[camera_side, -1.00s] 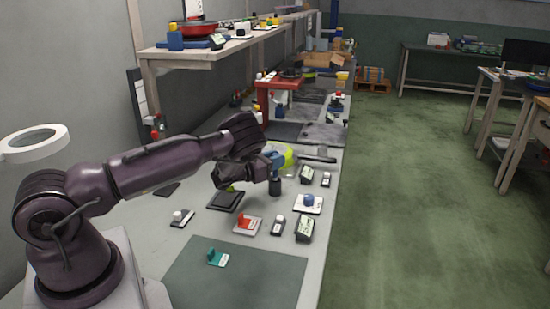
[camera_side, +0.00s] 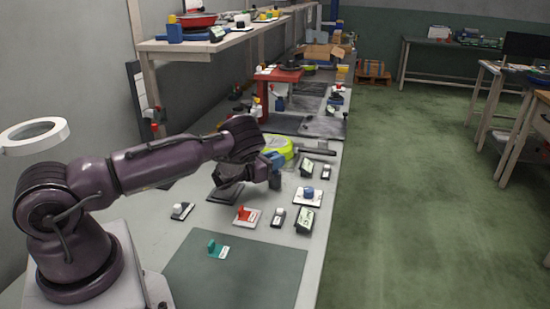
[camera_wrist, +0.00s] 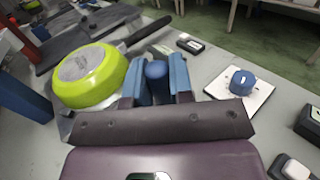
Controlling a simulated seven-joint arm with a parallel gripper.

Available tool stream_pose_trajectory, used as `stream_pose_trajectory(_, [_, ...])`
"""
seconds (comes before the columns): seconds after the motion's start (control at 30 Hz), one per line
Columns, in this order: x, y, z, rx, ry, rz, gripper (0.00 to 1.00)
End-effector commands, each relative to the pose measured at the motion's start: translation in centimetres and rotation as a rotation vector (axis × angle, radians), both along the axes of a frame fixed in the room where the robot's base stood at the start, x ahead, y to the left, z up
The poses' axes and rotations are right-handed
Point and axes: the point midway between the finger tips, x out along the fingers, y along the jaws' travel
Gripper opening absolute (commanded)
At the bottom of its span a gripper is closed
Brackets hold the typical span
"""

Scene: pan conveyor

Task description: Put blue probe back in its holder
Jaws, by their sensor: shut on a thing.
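My gripper (camera_wrist: 156,82) has blue fingers and is shut on the blue probe (camera_wrist: 156,69), whose rounded blue top shows between them in the wrist view. A blue round knob (camera_wrist: 242,79) sits on a white plate right of the gripper. I cannot make out the probe's holder; the probe's lower end is hidden.
A yellow-green pan (camera_wrist: 92,75) lies close to the left of the fingers in the wrist view. Small devices, a red-topped one (camera_side: 246,214) and a teal one (camera_side: 213,247) among them, stand nearer on the bench. The green mat (camera_side: 235,275) is mostly clear.

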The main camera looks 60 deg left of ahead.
Motion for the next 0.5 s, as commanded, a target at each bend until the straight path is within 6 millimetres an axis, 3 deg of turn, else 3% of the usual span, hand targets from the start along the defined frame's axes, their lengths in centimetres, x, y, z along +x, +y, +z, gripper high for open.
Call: stream_pose_trajectory(0.5, [0.0, 0.0, -1.3, 0.0, 0.0, 0.0, 0.0])
